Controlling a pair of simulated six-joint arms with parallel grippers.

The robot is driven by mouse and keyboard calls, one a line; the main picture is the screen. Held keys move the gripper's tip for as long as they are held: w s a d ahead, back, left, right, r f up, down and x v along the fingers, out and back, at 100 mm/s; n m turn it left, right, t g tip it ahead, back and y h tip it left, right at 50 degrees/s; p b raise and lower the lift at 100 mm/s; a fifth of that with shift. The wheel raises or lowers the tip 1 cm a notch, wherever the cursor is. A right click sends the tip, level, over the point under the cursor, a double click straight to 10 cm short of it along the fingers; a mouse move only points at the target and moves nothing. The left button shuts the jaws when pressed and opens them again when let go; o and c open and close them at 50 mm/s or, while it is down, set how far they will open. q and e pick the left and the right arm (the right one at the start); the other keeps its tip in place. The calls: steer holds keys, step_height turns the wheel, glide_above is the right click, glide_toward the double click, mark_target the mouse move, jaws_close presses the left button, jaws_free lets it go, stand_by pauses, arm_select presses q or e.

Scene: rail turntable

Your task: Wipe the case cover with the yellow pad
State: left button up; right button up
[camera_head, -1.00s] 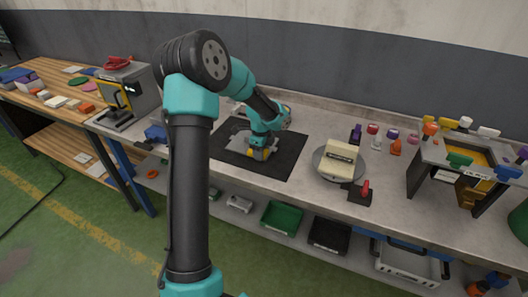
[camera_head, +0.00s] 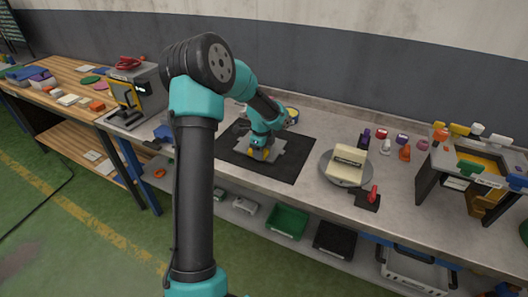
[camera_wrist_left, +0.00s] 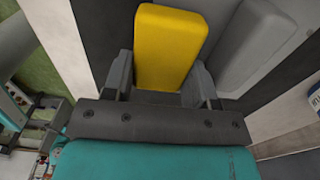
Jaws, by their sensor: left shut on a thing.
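My left gripper (camera_head: 262,146) is shut on the yellow pad (camera_wrist_left: 170,48), low over the black mat (camera_head: 293,166). The pad stands out between the fingers in the left wrist view; in the head view only a small part of it (camera_head: 261,154) shows. A flat grey plate, seemingly the case cover (camera_head: 278,146), lies on the mat under and beside the gripper, partly hidden by it. Grey surface also shows beside the pad in the wrist view (camera_wrist_left: 248,50). I cannot tell whether pad and plate touch. My right gripper is not in view.
A round turntable (camera_head: 329,179) with a cream box (camera_head: 347,163) stands right of the mat, beside a red-handled lever (camera_head: 373,193). Several small coloured items and a grey stand (camera_head: 430,180) are further right. A grey machine (camera_head: 148,88) stands left. Bins are on the lower shelf.

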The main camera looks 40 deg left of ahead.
arm_select(q)
steer(key=shift+s+a+f, duration=0.1)
steer(key=shift+s+a, duration=0.05)
steer(key=shift+a, duration=0.35)
steer(key=shift+s+a, duration=0.15)
steer(key=shift+a, duration=0.3)
steer(key=shift+r, duration=3.8)
